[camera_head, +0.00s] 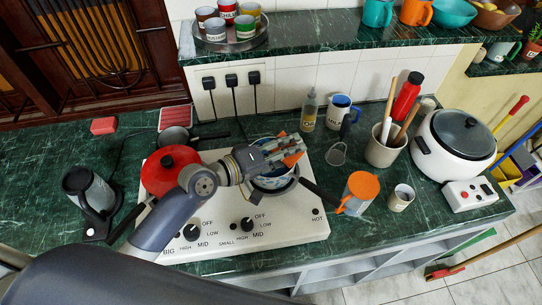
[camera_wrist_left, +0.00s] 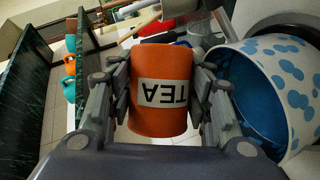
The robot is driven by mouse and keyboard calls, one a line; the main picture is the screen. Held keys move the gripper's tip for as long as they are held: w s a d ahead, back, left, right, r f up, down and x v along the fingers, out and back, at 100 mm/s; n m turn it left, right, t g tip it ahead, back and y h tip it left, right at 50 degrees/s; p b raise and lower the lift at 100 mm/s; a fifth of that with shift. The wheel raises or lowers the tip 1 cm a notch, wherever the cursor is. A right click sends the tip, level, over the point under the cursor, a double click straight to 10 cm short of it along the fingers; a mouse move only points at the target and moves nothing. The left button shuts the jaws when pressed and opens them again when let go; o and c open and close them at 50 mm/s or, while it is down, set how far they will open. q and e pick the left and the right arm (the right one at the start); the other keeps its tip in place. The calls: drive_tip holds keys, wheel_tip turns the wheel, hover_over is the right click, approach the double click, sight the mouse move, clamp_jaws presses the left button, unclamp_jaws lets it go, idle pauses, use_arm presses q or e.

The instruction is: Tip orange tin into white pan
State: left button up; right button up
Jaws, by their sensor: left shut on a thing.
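The orange tin with a white TEA label (camera_wrist_left: 163,92) is held between the fingers of my left gripper (camera_wrist_left: 160,90) in the left wrist view. In the head view the gripper (camera_head: 284,152) is above the stove, and part of the orange tin (camera_head: 292,158) shows between its fingers. The white pan with blue spots and a blue inside (camera_wrist_left: 283,95) is close beside the tin. In the head view the pan (camera_head: 273,184) sits on the stove under the gripper, partly hidden by it. The tin's contents cannot be seen. My right gripper is not in view.
An oil bottle (camera_head: 309,109), utensil crock (camera_head: 384,150) and rice cooker (camera_head: 454,143) stand behind and right.

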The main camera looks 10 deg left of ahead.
use_arm(q)
drive_tip(key=shift+f+b, duration=0.15)
drive_tip(key=shift+b, duration=0.4)
drive_tip(key=shift+w+a+r+n+h+b, duration=0.15)
drive_tip(key=shift+a+r+n+h+b, duration=0.15)
drive_tip(key=shift+n+h+b, duration=0.4)
idle(2.6)
drive_tip(key=shift+r, duration=0.1)
